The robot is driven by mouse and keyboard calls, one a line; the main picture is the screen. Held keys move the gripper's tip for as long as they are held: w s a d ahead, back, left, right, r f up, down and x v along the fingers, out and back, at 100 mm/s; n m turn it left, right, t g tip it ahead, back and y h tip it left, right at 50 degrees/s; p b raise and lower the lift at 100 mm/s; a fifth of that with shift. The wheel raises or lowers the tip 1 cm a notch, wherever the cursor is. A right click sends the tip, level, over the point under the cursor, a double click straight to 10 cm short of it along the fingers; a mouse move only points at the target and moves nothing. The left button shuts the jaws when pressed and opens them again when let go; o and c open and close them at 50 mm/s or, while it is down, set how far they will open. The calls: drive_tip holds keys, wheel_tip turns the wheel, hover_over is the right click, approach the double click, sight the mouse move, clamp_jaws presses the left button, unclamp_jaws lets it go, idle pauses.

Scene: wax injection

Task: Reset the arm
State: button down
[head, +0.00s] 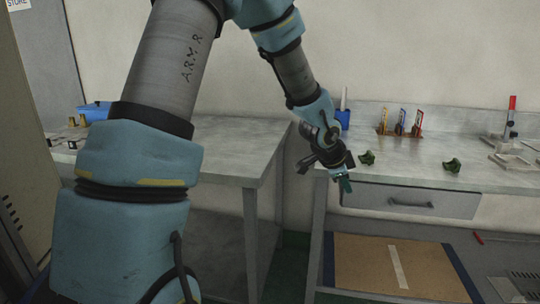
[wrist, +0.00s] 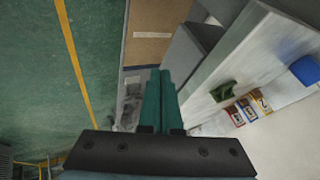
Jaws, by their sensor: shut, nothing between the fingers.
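My arm reaches up from the lower left of the head view and bends down to the right. My gripper (head: 345,184) hangs at the front left corner of the right workbench (head: 450,150), just off its edge. In the wrist view, the two green fingers of my gripper (wrist: 161,74) are together, with nothing between them. Two small dark green pieces lie on the right workbench: one (head: 367,158) close to my gripper, the other (head: 452,165) farther right. One green piece also shows in the wrist view (wrist: 224,91).
A blue cup (head: 343,119) and a rack of coloured frames (head: 400,123) stand at the bench's back. A red-handled tool (head: 511,112) stands at right. A drawer (head: 410,201) and a brown board (head: 390,265) are below. The left workbench (head: 235,135) has clear room.

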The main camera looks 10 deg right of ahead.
drive_tip(key=w+a+r+n+y+p, duration=0.1)
drive_tip(key=a+r+n+y+p, duration=0.25)
drive_tip(key=a+n, duration=1.1)
drive_tip(key=s+a+r+n+g+y+p, duration=0.1)
drive_tip(key=s+a, duration=0.4)
drive_tip(key=a, duration=0.6)
drive_tip(key=s+a+r+n+g+y+p, duration=0.1)
drive_tip(key=s+a+r+n, duration=0.2)
drive_tip(key=a, duration=0.8)
drive_tip(key=shift+s+n, duration=0.45)
drive_tip(key=shift+s, duration=0.6)
drive_tip(key=shift+y, duration=0.25)
